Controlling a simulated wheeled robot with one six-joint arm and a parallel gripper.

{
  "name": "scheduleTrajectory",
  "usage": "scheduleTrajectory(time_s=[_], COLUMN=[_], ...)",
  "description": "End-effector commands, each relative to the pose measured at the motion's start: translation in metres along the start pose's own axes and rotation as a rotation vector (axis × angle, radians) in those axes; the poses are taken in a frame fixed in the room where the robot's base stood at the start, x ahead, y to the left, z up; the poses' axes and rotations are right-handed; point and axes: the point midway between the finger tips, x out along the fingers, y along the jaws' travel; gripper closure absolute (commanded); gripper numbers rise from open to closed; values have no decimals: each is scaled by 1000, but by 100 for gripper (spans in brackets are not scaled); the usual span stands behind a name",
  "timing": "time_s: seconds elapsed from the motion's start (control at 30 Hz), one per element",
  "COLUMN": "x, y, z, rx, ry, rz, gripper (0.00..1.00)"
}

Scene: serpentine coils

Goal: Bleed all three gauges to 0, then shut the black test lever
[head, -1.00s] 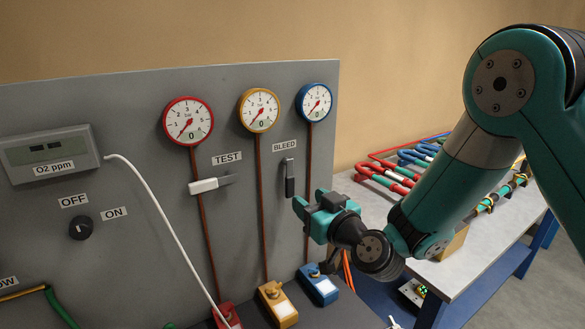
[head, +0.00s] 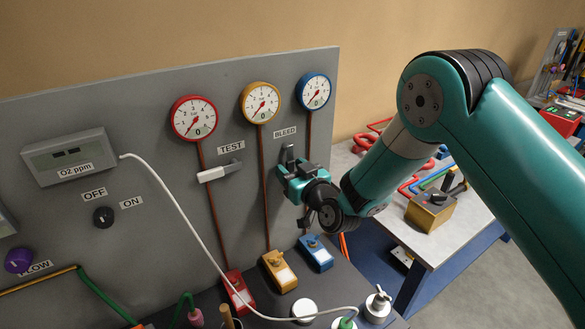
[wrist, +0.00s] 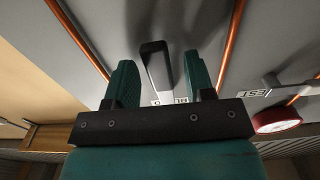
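Three dial gauges hang on the grey panel: red (head: 194,118), yellow (head: 260,102) and blue (head: 314,91). Their needles point to the lower left, near the low end; exact readings are too small to tell. The lever under the TEST label has a white handle (head: 212,175) and lies roughly level. The black lever (head: 288,153) under the BLEED label is upright, mostly hidden behind my gripper (head: 294,178). In the wrist view, my gripper (wrist: 160,82) is open, with the black lever (wrist: 155,64) between its fingers and gaps visible.
An O2 meter (head: 69,157) and a black ON/OFF knob (head: 103,217) sit left on the panel. Red, yellow (head: 279,271) and blue blocks stand below the gauges. A white hose (head: 180,210) crosses the front. A bench (head: 455,225) with coloured tubes is at right.

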Motion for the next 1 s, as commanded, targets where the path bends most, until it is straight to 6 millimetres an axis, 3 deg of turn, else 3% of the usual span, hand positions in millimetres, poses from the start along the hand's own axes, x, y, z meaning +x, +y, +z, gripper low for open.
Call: scheduleTrajectory(time_s=[0.03,0.2,0.63,1.0], x=[0,0,0,1], y=[0,0,3,14], z=[0,0,4,8], rx=[0,0,-54,-327], ry=[0,0,2,10], rz=[0,0,1,-1], gripper=[60,99,100,100])
